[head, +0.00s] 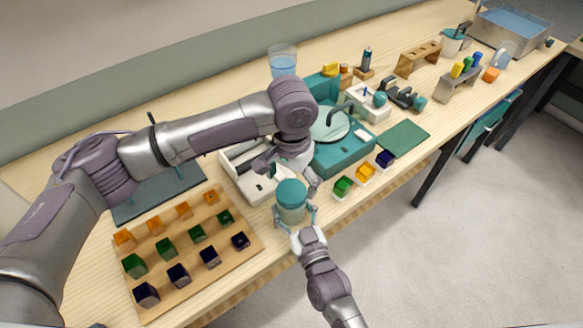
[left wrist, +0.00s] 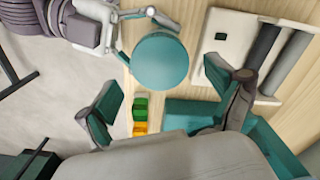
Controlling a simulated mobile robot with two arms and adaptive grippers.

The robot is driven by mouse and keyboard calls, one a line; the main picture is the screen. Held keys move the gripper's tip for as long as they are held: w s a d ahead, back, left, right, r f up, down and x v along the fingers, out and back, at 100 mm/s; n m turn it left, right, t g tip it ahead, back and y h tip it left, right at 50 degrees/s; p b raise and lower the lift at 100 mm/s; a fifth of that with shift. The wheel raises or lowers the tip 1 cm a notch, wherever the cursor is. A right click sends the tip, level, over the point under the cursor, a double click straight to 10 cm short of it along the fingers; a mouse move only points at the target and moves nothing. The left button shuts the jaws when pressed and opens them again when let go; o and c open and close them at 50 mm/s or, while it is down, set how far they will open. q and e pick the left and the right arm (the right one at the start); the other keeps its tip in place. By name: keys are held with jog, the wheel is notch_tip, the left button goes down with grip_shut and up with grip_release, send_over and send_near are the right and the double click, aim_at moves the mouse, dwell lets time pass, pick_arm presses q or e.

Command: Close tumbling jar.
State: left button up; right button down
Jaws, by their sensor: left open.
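The tumbling jar (head: 291,213) is a clear, bluish jar at the table's front edge, with a round teal lid (head: 290,191) on top. Whether the lid is fully seated cannot be told. My right gripper (head: 297,217) comes from the front, its fingers around the jar's sides. My left gripper (head: 286,175) is open and empty, just behind and above the lid. In the left wrist view the lid (left wrist: 160,62) shows from above, beyond my spread left fingers (left wrist: 168,105) and not between them. The right gripper (left wrist: 143,30) is beside it there.
A wooden board (head: 190,248) with several coloured blocks lies to the left. A white tray (head: 239,172) and a teal machine (head: 345,157) stand behind the jar. Small green, yellow and dark bins (head: 365,175) are to the right. A green mat (head: 405,137) is bare.

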pick_arm(q)
jog(key=shift+f, duration=1.45)
jog(key=shift+c, duration=0.2)
jog(key=c, duration=1.2)
jog(key=m, duration=0.5)
jog(key=o, duration=1.4)
notch_tip(320, 180, up, 12)
jog(key=shift+r, duration=0.1)
